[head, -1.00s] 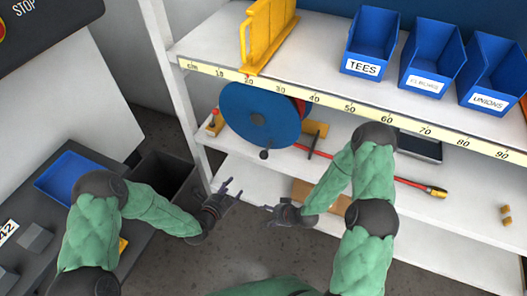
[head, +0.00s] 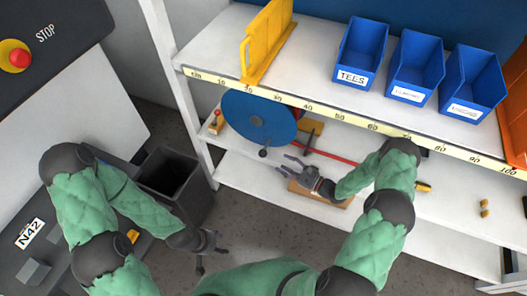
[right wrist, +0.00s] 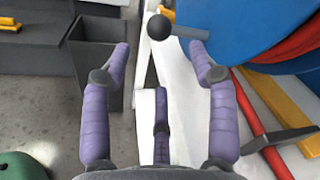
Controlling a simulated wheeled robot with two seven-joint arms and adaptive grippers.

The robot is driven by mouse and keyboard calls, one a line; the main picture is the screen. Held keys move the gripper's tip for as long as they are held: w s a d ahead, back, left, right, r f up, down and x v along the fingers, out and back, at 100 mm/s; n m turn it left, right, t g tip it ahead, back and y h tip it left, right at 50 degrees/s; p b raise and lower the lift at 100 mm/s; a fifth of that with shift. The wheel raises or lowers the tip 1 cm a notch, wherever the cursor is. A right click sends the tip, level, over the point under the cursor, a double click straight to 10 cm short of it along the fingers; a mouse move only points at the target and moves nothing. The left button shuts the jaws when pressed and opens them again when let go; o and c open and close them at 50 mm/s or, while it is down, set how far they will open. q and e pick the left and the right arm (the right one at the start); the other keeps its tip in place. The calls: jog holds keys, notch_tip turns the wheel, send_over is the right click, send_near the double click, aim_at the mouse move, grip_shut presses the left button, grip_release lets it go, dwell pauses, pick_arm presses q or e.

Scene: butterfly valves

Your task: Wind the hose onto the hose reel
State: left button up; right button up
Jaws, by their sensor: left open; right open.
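The hose reel (head: 256,116) is a blue disc standing on the middle shelf under the ruler strip. Its crank knob (head: 263,153) is a dark ball low on the disc's front; in the right wrist view the knob (right wrist: 159,27) sits on a grey stem. The red hose (head: 334,158) runs from the reel to the right along the shelf, and shows red on the drum in the right wrist view (right wrist: 300,42). My right gripper (head: 285,164) is open and empty, just right of and below the knob, not touching it. My left gripper (head: 209,256) is open and empty, low over the floor.
A dark bin (head: 168,180) stands left of the shelf. A wooden board (head: 318,194) lies below my right gripper. Blue bins (head: 360,52) and a yellow rack (head: 266,42) stand on the upper shelf. An upright post (head: 176,80) borders the shelf.

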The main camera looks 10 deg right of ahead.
aim_at(263, 154)
jog(key=b+x, duration=0.1)
jog(key=x, duration=0.9)
jog(key=shift+w+a+f, duration=0.1)
jog(key=shift+w+a, duration=0.05)
jog(key=shift+w, duration=0.15)
grip_shut()
jog(key=shift+b, duration=0.35)
